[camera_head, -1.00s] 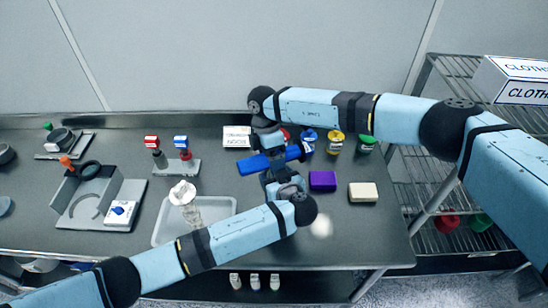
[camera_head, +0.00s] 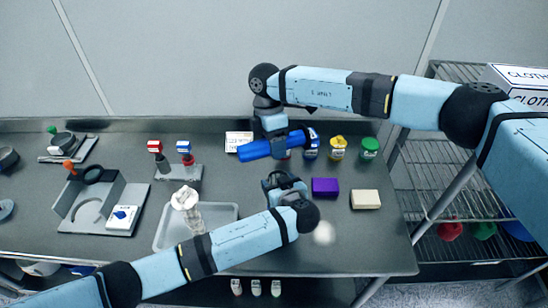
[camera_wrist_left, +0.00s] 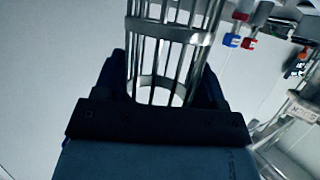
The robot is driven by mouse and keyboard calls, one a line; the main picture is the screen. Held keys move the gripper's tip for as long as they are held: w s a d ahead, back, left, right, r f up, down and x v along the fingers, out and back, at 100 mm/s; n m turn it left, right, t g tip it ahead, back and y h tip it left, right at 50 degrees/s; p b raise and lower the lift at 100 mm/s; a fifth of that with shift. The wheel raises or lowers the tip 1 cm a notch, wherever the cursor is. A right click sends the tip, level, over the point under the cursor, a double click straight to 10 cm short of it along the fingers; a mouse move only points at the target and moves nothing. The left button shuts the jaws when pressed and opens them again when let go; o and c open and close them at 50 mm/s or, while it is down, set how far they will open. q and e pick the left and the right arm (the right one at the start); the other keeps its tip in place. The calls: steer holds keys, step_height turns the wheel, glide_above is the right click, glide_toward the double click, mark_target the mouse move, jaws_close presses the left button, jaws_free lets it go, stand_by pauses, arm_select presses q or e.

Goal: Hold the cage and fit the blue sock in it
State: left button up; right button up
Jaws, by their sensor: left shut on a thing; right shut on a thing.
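The blue sock (camera_head: 262,148) is a long blue tube. My right gripper (camera_head: 279,147) is shut on it and holds it level above the back middle of the table. The cage (camera_wrist_left: 172,40) is a metal frame of thin bars with ring bands, seen in the left wrist view. My left gripper (camera_wrist_left: 165,95) is shut around it, a finger on each side. In the head view my left gripper (camera_head: 284,182) is in front of the sock, apart from it in the picture. There I cannot make out the cage clearly. The bars look empty, with no blue inside.
A grey tray (camera_head: 231,215) with a white-topped clear piece (camera_head: 186,198) stands left of my left gripper. A purple block (camera_head: 325,188) and a cream block (camera_head: 365,199) lie to the right. Small jars (camera_head: 338,148) stand behind. A wire shelf (camera_head: 440,165) is at the right.

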step_height(320, 180, up, 2)
steer(key=shift+r+n, duration=0.1)
steer(key=shift+n, duration=0.4)
steer(key=shift+s+r+n+h, duration=0.1)
steer(key=shift+r+n+h, duration=0.2)
steer(key=shift+n, duration=0.3)
steer(key=shift+s+d+r+n+t, duration=0.15)
steer(key=shift+n+t, duration=0.25)
steer(key=shift+n, duration=0.6)
steer(key=shift+f+h, duration=0.3)
steer(key=shift+f, duration=0.05)
step_height(320, 180, down, 9)
steer(key=shift+f, duration=0.1)
steer(key=shift+f, duration=0.35)
steer(key=o, duration=0.7)
steer(key=shift+o, duration=0.2)
